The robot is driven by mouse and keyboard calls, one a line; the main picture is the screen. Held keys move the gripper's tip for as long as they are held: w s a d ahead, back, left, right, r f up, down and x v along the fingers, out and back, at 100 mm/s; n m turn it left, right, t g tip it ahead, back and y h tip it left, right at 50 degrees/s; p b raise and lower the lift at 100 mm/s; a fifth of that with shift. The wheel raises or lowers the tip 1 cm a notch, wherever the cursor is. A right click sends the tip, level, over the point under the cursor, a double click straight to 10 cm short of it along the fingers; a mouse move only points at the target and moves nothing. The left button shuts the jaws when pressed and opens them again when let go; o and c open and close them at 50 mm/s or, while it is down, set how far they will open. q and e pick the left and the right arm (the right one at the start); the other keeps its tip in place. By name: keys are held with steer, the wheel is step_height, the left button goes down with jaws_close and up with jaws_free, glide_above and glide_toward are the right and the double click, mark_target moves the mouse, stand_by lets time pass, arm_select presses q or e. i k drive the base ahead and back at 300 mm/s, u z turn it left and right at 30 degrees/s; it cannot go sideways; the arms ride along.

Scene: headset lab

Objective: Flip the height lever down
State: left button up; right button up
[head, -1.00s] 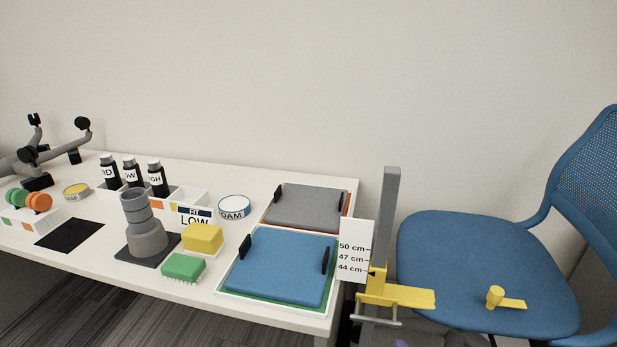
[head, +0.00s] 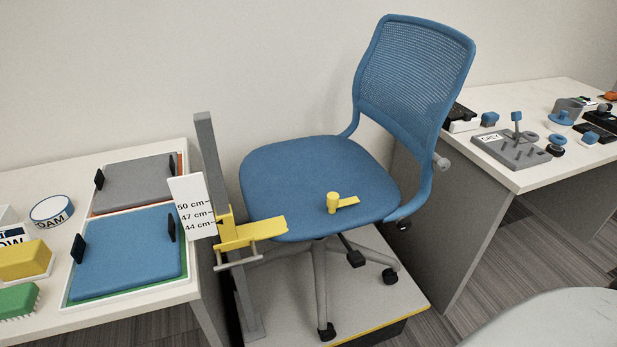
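A yellow gauge arm (head: 250,232) on a grey post (head: 211,160) reaches over the seat's left front edge. Its scale card (head: 192,206) reads 50, 47 and 44 cm, with the pointer near 44. A yellow knobbed piece (head: 334,203) lies on the seat. Neither of my grippers shows.
The left table (head: 150,297) holds trays with a blue pad (head: 128,252) and a grey pad (head: 138,183). The right table (head: 530,178) carries a grey peg block (head: 511,150) and several small parts. The platform (head: 385,305) has a yellow front edge.

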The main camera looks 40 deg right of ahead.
mark_target(356, 260)
steer(key=z, duration=3.25)
steer(key=k, duration=0.65)
steer(key=u, duration=1)
steer(key=i, duration=0.3)
